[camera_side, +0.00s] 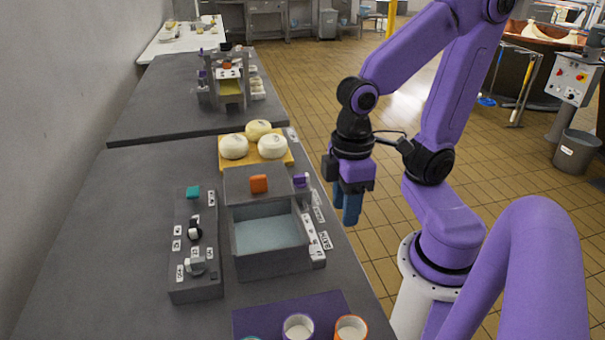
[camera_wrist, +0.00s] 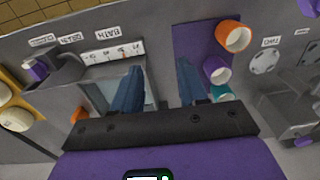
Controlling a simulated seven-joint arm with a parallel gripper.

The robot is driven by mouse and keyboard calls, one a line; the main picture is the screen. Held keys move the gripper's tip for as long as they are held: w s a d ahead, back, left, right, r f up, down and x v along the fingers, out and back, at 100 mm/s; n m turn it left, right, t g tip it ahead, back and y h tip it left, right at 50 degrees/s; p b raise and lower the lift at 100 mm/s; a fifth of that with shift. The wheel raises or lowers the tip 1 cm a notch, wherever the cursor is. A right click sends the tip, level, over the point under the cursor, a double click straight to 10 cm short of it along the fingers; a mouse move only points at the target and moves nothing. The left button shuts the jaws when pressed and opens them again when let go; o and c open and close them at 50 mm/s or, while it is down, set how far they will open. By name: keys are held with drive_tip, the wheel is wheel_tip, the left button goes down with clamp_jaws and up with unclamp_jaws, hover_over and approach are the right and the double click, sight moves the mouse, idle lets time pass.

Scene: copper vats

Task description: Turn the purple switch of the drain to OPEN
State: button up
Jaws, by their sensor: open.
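The small purple switch (camera_side: 300,181) sits at the right end of the grey block behind the bath, near the counter's front edge. It also shows at the left of the wrist view (camera_wrist: 38,70), near a label strip. I cannot read which way it is set. The grey bath (camera_side: 272,235) holds pale liquid. My gripper (camera_side: 347,210) hangs to the right of the switch, apart from it, with its blue fingers pointing down. In the wrist view the gripper's fingers (camera_wrist: 158,82) stand apart with nothing between them.
An orange knob (camera_side: 259,184) sits on the same block. A yellow board (camera_side: 225,165) with white cheeses stands behind. A grey panel (camera_side: 195,290) with knobs is left of the bath. Cups stand on a purple mat (camera_side: 250,318) in front. Open floor lies right of the counter.

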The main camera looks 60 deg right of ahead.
drive_tip(key=w+d+r+m, duration=0.1)
drive_tip(key=w+d+m, duration=0.2)
drive_tip(key=w+m, duration=0.55)
wheel_tip(320, 180, up, 3)
drive_tip(key=m+t+y, duration=0.3)
drive_tip(key=m, duration=2.5)
hover_over(301, 175)
drive_tip(key=s+d, duration=0.5)
drive_tip(key=x, duration=1.7)
drive_tip(key=shift+w+d+f, duration=0.1)
drive_tip(key=shift+w+d, duration=0.15)
clamp_jaws()
